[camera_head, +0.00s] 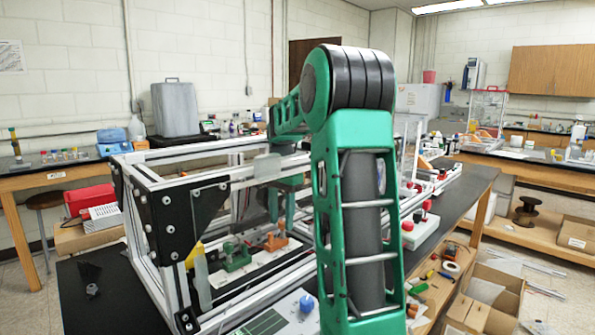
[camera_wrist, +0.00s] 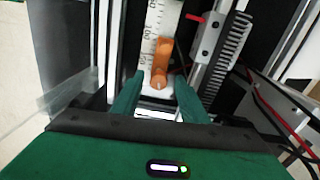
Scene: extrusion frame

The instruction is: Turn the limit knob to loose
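In the wrist view an orange lever-like piece (camera_wrist: 162,55), probably the limit knob, stands against a white strip (camera_wrist: 151,22) with black marks and numbers. Its round end lies toward the picture's bottom. No loose label can be read. My gripper (camera_wrist: 158,84) is open, with one green finger at either side of the orange piece's lower end. The fingers look apart from it, with nothing held. In the head view my gripper (camera_head: 283,212) points down inside the metal frame, above an orange piece (camera_head: 275,241); their contact cannot be told.
The aluminium extrusion frame (camera_head: 223,183) with black corner plates surrounds the work area. A green piece (camera_head: 236,258) sits left of the orange one. In the wrist view a black toothed rack (camera_wrist: 228,55) and a red-tipped rod (camera_wrist: 194,18) stand close at the right.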

